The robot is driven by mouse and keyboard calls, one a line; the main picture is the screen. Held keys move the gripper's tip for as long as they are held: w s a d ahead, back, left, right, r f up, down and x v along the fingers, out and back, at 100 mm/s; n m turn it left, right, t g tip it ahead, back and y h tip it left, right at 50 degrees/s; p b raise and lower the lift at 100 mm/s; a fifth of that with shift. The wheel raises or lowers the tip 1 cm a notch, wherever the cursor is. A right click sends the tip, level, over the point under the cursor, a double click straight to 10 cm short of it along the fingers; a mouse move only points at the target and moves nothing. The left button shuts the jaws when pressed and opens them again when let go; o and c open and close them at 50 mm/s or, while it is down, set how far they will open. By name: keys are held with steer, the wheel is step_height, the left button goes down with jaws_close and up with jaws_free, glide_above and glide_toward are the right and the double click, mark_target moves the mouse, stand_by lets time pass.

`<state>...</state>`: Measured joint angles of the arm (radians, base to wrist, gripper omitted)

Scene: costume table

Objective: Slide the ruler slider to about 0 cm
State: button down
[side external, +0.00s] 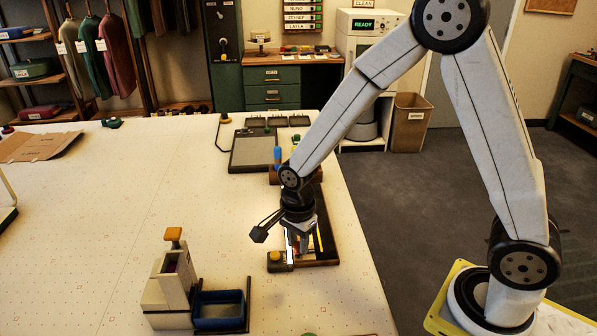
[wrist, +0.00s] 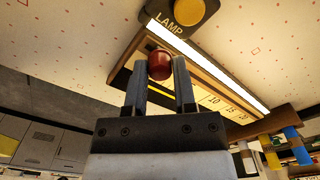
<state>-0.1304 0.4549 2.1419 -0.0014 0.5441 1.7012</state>
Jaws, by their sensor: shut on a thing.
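The ruler board (wrist: 245,108) is a dark wood-framed strip with a pale scale that reads 10, 15 and 20 to the right of my gripper. The slider's round red knob (wrist: 160,65) sits between the fingertips of my gripper (wrist: 160,78), which is shut on it. The lower scale marks are hidden behind my fingers, so the exact reading cannot be told. In the side view my gripper (side external: 304,248) points down at the near end of the ruler board (side external: 325,225), where the knob is mostly hidden.
A yellow lamp button (wrist: 183,14) sits beside the ruler's end, and a lit strip (wrist: 210,65) runs along the board. To the left stand a cream dispenser (side external: 170,280) and a blue tray (side external: 219,310). A grey panel (side external: 253,153) lies behind. The table's left middle is clear.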

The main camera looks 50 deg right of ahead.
mark_target(298, 245)
steer(key=shift+s+a, duration=0.15)
steer(key=shift+a, duration=0.05)
steer(key=shift+c, duration=2.1)
jaws_free()
steer(key=shift+r, duration=0.2)
steer(key=shift+r, duration=3.75)
steer(key=shift+d, duration=0.1)
steer(key=s+d+f+n+t, duration=0.1)
steer(key=s+n, duration=0.3)
steer(key=n, duration=0.5)
steer(key=s+d+f+n+t, duration=0.1)
steer(key=s+d+n, duration=0.3)
steer(key=n, duration=0.5)
steer(key=shift+t, duration=0.3)
